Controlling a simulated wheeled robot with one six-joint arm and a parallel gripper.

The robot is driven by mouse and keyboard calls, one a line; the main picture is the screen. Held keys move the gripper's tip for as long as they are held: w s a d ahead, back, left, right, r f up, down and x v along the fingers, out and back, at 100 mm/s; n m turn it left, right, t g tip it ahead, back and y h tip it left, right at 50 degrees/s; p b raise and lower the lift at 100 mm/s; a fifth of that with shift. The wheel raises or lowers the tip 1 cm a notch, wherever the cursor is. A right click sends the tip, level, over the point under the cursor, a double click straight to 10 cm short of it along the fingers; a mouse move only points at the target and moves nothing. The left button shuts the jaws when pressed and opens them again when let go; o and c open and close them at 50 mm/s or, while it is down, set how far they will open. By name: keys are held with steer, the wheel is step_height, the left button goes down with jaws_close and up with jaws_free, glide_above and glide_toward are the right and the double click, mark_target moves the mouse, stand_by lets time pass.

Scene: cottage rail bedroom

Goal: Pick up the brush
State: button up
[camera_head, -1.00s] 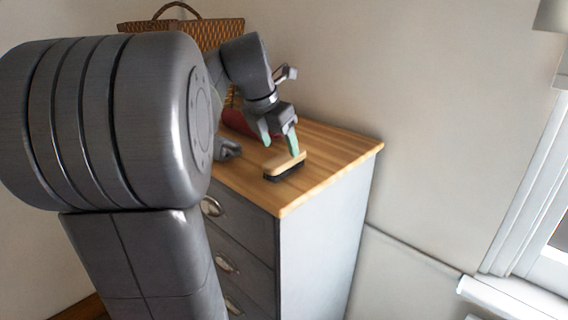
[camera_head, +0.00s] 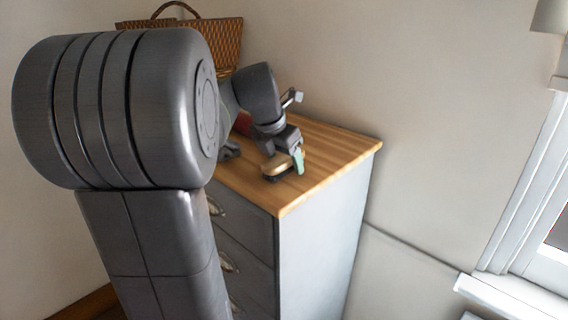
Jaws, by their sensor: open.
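The brush (camera_head: 278,171) has a light wooden back and dark bristles. It rests on the wooden top of the grey dresser (camera_head: 321,163). My gripper (camera_head: 285,162) is low over the brush with its jaws open. One green-tipped finger shows at the right end of the brush. The other finger is hidden, and I cannot tell whether either finger touches the brush. Part of the brush's upper side is covered by the gripper.
A wicker basket (camera_head: 222,40) stands at the back left. A red item (camera_head: 243,123) is partly hidden behind my arm. The dresser top is clear to the right of the brush, up to its edge. A window sill (camera_head: 512,296) is at the far right.

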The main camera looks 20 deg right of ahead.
mark_target(284, 157)
steer(key=shift+f, duration=0.15)
steer(key=c, duration=1.1)
step_height(284, 157, up, 11)
steer(key=shift+f, duration=0.2)
